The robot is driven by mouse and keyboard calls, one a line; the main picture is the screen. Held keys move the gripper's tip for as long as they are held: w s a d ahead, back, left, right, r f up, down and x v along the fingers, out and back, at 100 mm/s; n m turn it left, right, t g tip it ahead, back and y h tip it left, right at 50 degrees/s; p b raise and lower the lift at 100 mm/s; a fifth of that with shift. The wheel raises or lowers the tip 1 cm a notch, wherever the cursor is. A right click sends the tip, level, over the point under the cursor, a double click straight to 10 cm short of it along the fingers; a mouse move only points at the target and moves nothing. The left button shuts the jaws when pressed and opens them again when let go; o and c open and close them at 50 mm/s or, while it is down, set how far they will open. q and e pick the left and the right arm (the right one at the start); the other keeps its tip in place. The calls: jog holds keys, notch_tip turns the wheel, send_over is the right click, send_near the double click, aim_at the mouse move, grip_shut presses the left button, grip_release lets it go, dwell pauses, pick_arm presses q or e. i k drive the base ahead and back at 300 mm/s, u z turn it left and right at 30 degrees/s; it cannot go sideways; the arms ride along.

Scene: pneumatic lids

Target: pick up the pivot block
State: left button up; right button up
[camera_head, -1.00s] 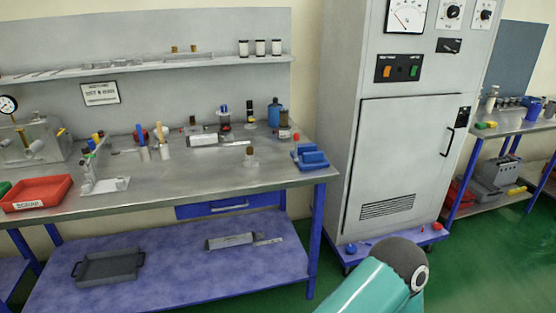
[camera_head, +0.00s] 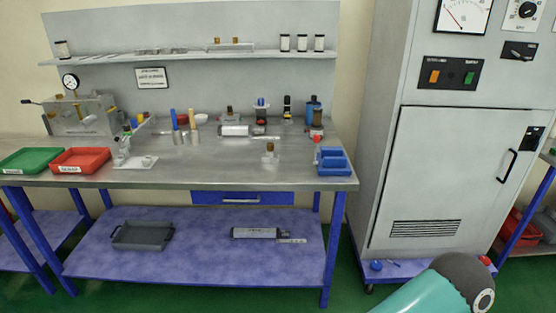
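I cannot tell for sure which part is the pivot block. A small pale metal piece with a brass-coloured top (camera_head: 270,151) stands alone near the front right of the steel workbench top (camera_head: 215,172). A blue stepped block (camera_head: 333,161) sits at the bench's right end. A grey-white cylinder (camera_head: 235,131) lies behind, near the middle. A pale bracket on a flat plate (camera_head: 136,162) stands left of centre. Neither gripper is in view; only a teal link of my own arm shows at the bottom right.
Red (camera_head: 80,161) and green (camera_head: 30,161) trays sit at the left. A gauge fixture (camera_head: 82,112) and tools with blue and orange handles (camera_head: 186,127) stand behind. A grey tray (camera_head: 142,236) lies on the lower shelf. A tall cabinet (camera_head: 440,170) stands right. The front centre of the bench top is bare.

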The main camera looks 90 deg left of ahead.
aim_at(270, 158)
jog(key=z, duration=1.85)
jog(key=i, duration=0.1)
jog(key=u, duration=2.95)
jog(key=i, duration=0.25)
jog(key=u, duration=2.15)
jog(key=k, duration=0.6)
jog(key=u, duration=0.35)
jog(key=i, duration=1.9)
jog(key=z, duration=0.4)
